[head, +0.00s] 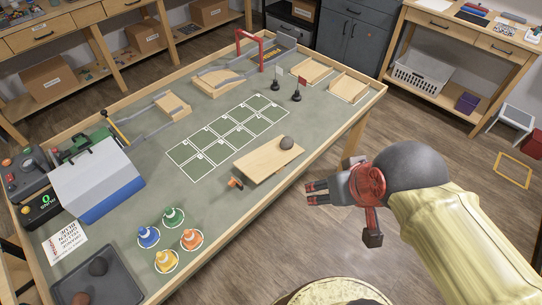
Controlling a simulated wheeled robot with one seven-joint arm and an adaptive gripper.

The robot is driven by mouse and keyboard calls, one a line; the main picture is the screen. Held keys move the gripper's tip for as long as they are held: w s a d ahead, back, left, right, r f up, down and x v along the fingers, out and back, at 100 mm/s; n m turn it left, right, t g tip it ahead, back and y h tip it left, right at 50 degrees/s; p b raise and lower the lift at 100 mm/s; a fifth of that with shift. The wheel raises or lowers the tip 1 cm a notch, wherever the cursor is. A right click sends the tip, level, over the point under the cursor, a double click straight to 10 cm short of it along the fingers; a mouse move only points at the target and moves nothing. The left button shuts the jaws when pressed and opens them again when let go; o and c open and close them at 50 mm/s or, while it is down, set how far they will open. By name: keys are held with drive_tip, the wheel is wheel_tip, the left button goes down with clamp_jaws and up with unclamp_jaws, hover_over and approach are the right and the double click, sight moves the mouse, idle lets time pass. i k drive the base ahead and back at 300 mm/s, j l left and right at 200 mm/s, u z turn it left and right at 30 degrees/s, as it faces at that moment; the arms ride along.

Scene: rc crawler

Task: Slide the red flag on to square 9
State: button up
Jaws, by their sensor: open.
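The red flag (299,86) stands upright on a dark base toward the far right of the table (215,103). A grid of green squares (228,135) with white outlines is marked on the table's middle, left of and nearer than the flags. The numbers on the squares are too small to read, so I cannot tell which is 9. My gripper (309,193) is open and empty, off the table's near right edge, well apart from the red flag.
Wooden blocks (309,71) and a red arch (262,50) stand near the flags. Coloured cones (190,238) stand at the near left. The table has a raised wooden rim.

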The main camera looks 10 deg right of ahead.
sight(296, 97)
drive_tip(key=i+l, duration=1.85)
drive_tip(key=i, duration=0.15)
